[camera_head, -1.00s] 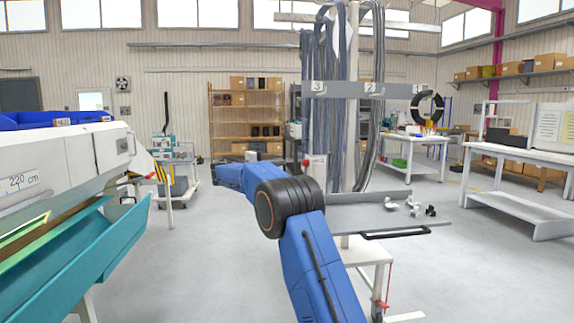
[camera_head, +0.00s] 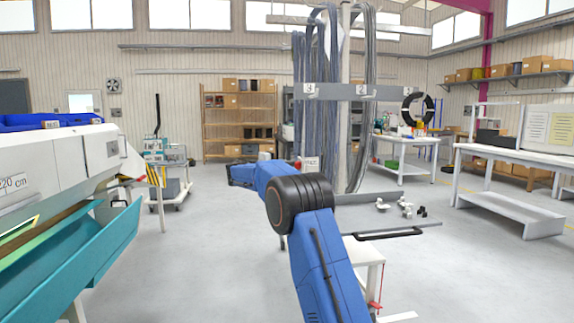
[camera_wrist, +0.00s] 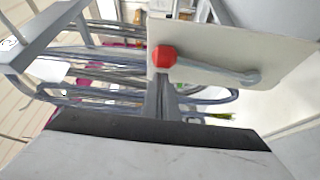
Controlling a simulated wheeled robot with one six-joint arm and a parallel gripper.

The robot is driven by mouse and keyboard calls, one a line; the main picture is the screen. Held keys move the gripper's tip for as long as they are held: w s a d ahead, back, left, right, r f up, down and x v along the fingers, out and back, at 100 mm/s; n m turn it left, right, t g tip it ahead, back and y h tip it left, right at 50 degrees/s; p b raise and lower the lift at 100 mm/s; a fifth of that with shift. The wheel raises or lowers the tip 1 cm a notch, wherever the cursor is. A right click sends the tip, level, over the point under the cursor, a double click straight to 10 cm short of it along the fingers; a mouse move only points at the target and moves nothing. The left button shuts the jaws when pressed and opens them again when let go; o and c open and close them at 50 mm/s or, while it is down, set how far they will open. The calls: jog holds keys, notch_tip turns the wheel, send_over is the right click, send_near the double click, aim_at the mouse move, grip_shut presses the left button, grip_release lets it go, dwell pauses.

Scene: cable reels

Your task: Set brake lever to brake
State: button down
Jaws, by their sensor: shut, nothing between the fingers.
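In the wrist view a red knob (camera_wrist: 164,57) sits on the end of a grey lever rod (camera_wrist: 215,69), which runs across a pale plate (camera_wrist: 285,62) to a pivot at its right. I take this to be the brake lever. My gripper (camera_wrist: 163,82) is shut and empty, its narrow fingers pointing at the red knob from just below it in the picture. I cannot tell whether they touch. In the head view my blue arm reaches towards the cable rack; the fingers and lever are not clear there.
Grey cables (camera_head: 328,100) hang on a rack with a numbered crossbar (camera_head: 385,91). A grey table top (camera_head: 350,215) with small fittings (camera_head: 408,210) stands right of my arm. A white and teal machine (camera_head: 85,255) is at the left. Open floor (camera_head: 200,260) lies between.

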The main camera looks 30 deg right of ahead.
jog(key=shift+s, duration=0.5)
jog(key=shift+a, duration=0.1)
